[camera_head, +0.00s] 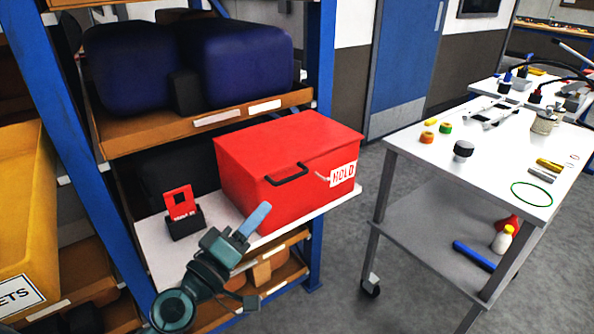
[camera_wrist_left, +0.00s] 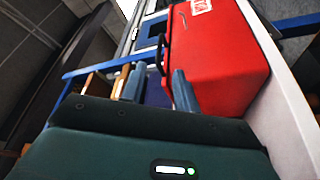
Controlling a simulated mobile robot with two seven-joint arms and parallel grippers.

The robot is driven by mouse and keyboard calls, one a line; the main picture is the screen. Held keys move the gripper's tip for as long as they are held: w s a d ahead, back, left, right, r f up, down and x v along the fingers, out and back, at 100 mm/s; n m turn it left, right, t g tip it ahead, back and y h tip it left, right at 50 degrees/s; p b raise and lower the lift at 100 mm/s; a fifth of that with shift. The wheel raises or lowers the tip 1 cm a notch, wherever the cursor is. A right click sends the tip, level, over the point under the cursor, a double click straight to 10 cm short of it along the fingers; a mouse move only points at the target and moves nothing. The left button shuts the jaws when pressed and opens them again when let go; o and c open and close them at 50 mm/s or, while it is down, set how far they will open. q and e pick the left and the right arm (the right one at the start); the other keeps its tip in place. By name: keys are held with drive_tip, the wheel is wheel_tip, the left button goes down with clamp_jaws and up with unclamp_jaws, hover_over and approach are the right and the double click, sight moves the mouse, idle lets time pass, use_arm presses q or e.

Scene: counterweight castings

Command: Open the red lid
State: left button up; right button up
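A red box (camera_head: 240,178) stands on a white shelf board, and its red lid (camera_head: 290,138) looks closed. A black handle (camera_head: 287,175) sits on the front, with a white HOLD tag (camera_head: 342,174) to its right. My left gripper (camera_head: 257,236) is in front of and below the handle, apart from it, with nothing between its fingers. In the left wrist view the two fingers (camera_wrist_left: 157,80) are spread. The red box (camera_wrist_left: 215,60) is on the right there, and the handle (camera_wrist_left: 162,52) lies beyond the fingertips. My right gripper is not in view.
A red card in a black holder (camera_head: 184,212) stands left of the box on the white board (camera_head: 160,250). Blue rack posts (camera_head: 322,90) flank the shelf. Dark blue cases (camera_head: 240,55) sit above. A white cart (camera_head: 480,160) with small items stands right, across open floor.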

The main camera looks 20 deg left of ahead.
sight(294, 177)
use_arm(q)
drive_tip(key=p+x, duration=0.3)
drive_tip(key=x, duration=0.9)
drive_tip(key=shift+s, duration=0.1)
drive_tip(key=shift+c, duration=0.5)
clamp_jaws()
